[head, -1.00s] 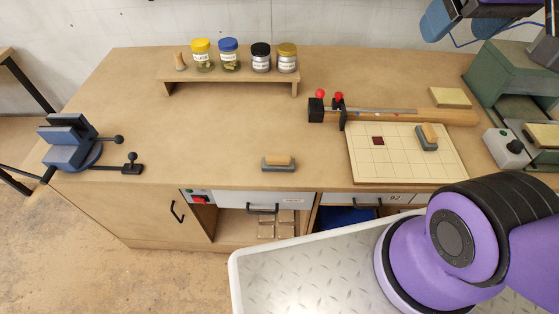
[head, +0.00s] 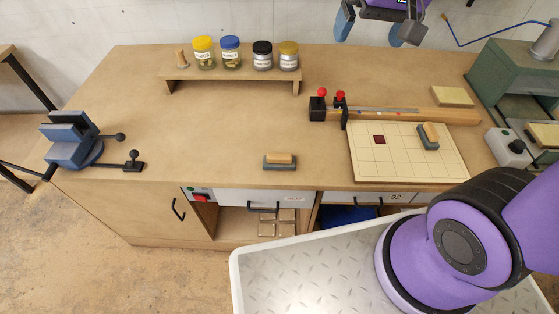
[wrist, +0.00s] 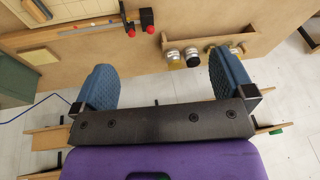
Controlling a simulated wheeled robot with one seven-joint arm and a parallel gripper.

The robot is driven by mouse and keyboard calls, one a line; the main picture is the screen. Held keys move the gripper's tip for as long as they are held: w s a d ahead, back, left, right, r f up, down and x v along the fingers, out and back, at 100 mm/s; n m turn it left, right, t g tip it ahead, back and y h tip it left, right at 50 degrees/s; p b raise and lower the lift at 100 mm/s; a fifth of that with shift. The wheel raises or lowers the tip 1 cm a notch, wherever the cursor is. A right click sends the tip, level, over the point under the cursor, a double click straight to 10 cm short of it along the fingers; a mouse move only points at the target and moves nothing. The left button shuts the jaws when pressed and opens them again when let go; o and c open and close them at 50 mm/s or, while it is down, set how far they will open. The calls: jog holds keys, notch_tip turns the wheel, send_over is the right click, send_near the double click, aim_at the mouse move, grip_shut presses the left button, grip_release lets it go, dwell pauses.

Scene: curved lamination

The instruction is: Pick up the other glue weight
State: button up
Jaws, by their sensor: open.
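Two glue weights show in the head view, each a dark grey block with a wooden handle. One glue weight (head: 280,162) lies on the bare bench near the front edge. The other glue weight (head: 428,136) lies on the right part of the cream gridded board (head: 362,168). My gripper (head: 375,30) is at the top of the head view, high and beyond the bench items, apart from both weights. In the wrist view my gripper (wrist: 161,72) has its two blue fingers wide apart with nothing between them.
Clamps with red knobs (head: 340,96) hold a wooden strip (head: 440,116) behind the board. A low shelf (head: 230,77) carries several jars. A blue-grey vise (head: 72,140) is at left, a green machine (head: 500,75) at right. The bench left of centre (head: 190,130) is clear.

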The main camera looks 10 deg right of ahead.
jog(key=w+a+f+m+g, duration=0.1)
jog(key=w+a+f, duration=0.3)
jog(key=f, duration=0.2)
jog(key=w+a+f+g, duration=0.1)
jog(key=w+a+f, duration=0.25)
jog(key=f, duration=0.35)
jog(key=m+g+h, duration=0.1)
send_over(280, 155)
notch_tip(280, 155, down, 16)
jog(key=shift+s+a+f, duration=0.15)
jog(key=shift+s+f, duration=0.05)
jog(key=shift+f, duration=0.3)
jog(key=shift+w+f, duration=0.15)
jog(key=shift+f, duration=5.05)
jog(key=shift+c, duration=0.2)
jog(key=c, duration=0.9)
jog(key=shift+r, duration=0.15)
